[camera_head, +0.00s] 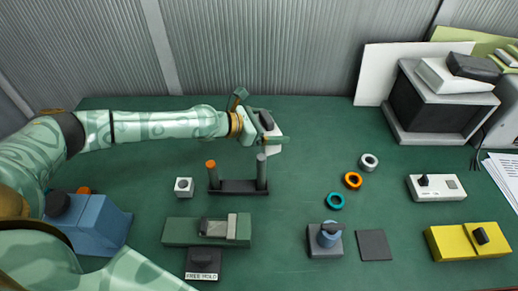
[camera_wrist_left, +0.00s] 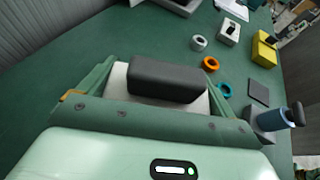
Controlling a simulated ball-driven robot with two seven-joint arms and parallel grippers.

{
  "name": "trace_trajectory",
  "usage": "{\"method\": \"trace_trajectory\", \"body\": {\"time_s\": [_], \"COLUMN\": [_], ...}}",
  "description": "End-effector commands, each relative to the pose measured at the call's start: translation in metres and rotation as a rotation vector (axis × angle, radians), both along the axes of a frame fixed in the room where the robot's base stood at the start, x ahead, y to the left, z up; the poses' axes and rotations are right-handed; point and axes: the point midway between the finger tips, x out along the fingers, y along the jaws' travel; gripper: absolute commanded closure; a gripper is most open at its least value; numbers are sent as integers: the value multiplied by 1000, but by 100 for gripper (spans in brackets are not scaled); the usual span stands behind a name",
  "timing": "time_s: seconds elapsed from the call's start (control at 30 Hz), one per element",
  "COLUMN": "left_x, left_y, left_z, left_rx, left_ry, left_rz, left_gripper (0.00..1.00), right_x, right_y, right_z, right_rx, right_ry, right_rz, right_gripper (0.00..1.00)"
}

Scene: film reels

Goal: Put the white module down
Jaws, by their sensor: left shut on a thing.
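The white module (camera_head: 275,144) has a dark grey block on top and is at the back middle of the green table in the head view. My left gripper (camera_head: 262,124) is shut on it, with the fingers along its sides. In the left wrist view the module (camera_wrist_left: 118,84) sits between the two green fingers, its dark block uppermost. The gripper hides part of it in the head view, and I cannot tell whether its underside touches the table. My right gripper is not in view.
A dark rack with two posts (camera_head: 238,187) stands just in front of the gripper. A small white cube (camera_head: 184,187), a green block (camera_head: 182,231) and three rings, one orange (camera_head: 353,181), lie nearer. A grey machine (camera_head: 439,112) stands back right. Table right of the module is clear.

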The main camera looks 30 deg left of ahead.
Motion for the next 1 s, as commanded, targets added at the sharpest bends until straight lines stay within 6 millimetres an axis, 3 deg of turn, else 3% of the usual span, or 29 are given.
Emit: {"method": "trace_trajectory", "body": {"time_s": [0.03, 0.13, 0.43, 0.63, 1.0], "left_x": [1, 5, 10, 11, 11], "left_y": [8, 21, 41, 46, 46], "left_z": [-25, -41, -55, -88, -90], "left_rx": [-2, -2, -3, -4, -3], "left_ry": [11, 10, 1, 5, -2], "left_rz": [2, 1, 0, 0, 0], "left_gripper": [42, 42, 42, 42, 42], "right_x": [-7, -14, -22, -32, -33], "right_y": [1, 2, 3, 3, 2], "right_z": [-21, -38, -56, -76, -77], "right_rx": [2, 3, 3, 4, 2], "right_ry": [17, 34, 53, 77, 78], "right_rz": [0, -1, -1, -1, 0], "right_gripper": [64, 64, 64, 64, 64]}}
